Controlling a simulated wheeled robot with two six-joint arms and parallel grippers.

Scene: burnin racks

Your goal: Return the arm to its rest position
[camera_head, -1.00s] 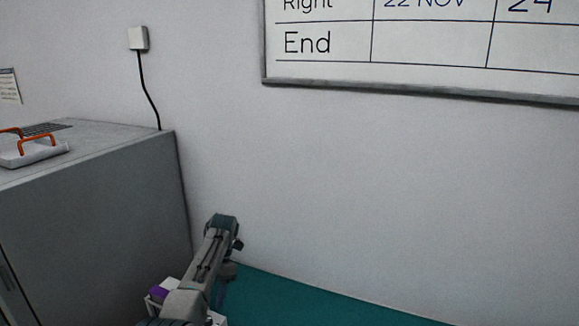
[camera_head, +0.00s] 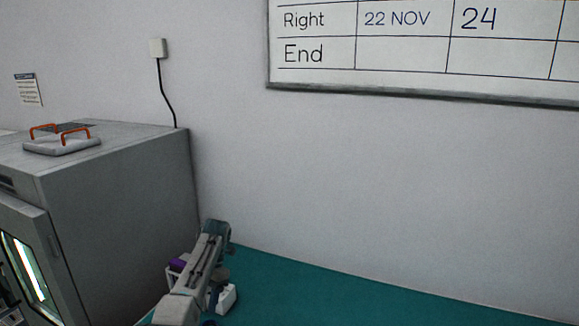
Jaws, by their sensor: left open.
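My left arm rises from the bottom, left of centre, and bends at its top joint against the wall. My left gripper (camera_head: 213,299) is low beside and behind the arm link, small and largely hidden. It is open, and I see nothing held in it. A small white item (camera_head: 228,297) is right beside it on the green bench top; whether they touch I cannot tell. A white holder with a purple item (camera_head: 177,265) shows partly behind the arm on the left. My right gripper is out of view.
A grey cabinet (camera_head: 120,200) with a lit window (camera_head: 24,268) stands at the left. On it lies a grey tray with orange handles (camera_head: 62,145). The green bench top (camera_head: 330,295) is clear to the right. A whiteboard (camera_head: 410,45) hangs on the wall.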

